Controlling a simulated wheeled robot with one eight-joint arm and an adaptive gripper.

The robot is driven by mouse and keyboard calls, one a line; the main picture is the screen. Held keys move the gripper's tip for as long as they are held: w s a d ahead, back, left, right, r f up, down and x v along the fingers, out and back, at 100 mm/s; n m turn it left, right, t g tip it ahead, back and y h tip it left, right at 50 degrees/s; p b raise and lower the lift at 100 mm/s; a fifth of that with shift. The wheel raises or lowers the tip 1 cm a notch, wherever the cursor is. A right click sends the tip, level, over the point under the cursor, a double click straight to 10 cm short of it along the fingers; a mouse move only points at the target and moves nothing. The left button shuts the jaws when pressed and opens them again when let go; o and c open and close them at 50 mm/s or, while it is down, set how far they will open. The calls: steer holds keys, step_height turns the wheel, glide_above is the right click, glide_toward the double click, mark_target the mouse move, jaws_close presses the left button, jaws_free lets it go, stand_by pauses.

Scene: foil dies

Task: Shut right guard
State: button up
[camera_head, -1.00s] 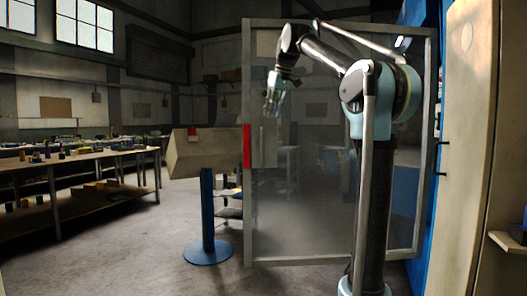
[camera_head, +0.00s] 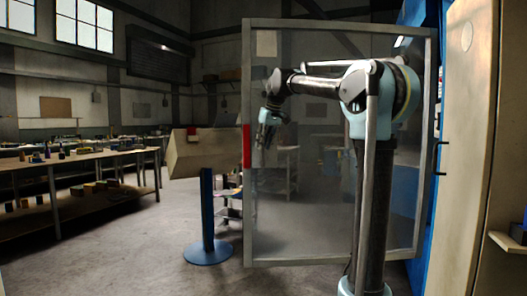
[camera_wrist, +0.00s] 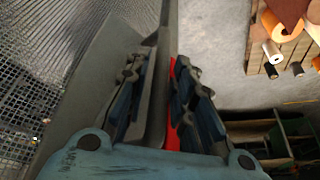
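The guard (camera_head: 249,200) is a tall grey-framed, see-through panel standing out from the blue machine side at the right. A red strip (camera_head: 246,146) is on its left upright; red also shows low between the fingers in the wrist view (camera_wrist: 172,140). My gripper (camera_head: 265,143) points down just right of the red strip, in front of the panel in the head view. In the wrist view my gripper (camera_wrist: 160,95) has its fingers apart, with a grey bar running between them. I cannot tell whether either finger touches it.
A beige box on a blue post (camera_head: 207,215) stands just left of the guard. Long benches (camera_head: 90,157) with small items line the left. A beige cabinet wall (camera_head: 466,150) is at the right. Spools (camera_wrist: 272,52) show at the wrist view's upper right. Open floor lies at front left.

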steer(key=shift+x, duration=1.2)
steer(key=shift+c, duration=0.3)
